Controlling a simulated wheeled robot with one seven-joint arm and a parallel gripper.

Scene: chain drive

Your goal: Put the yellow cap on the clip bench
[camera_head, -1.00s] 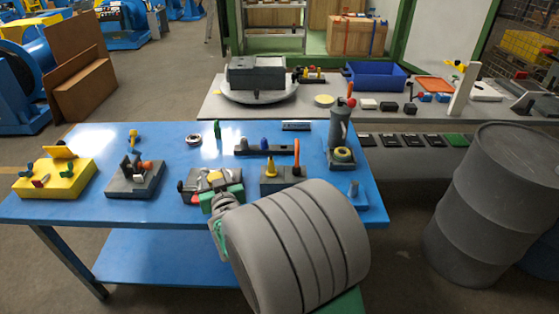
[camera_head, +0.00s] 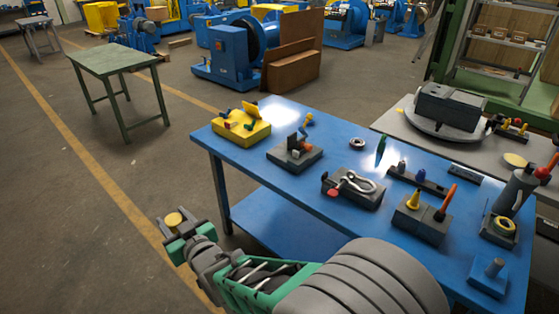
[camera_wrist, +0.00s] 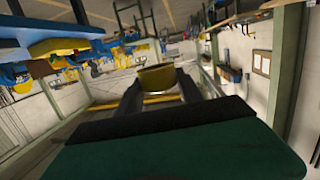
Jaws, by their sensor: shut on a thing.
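The yellow cap (camera_head: 173,219) is a small round yellow piece held between the fingertips of my gripper (camera_head: 175,230). It also shows in the wrist view (camera_wrist: 157,77), between the two dark fingers. My gripper is shut on it, out over the floor, left of the blue table (camera_head: 240,165). A green-topped table (camera_head: 118,60) stands apart at the back left, its top bare. I cannot tell from the pictures which table is the clip bench.
The blue table bears a yellow block (camera_head: 240,128), a grey block with a shackle (camera_head: 352,190) and other fixtures. A grey bench (camera_head: 395,118) stands behind it at the right. A smaller table (camera_head: 38,28) is at the far left. The floor between is clear.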

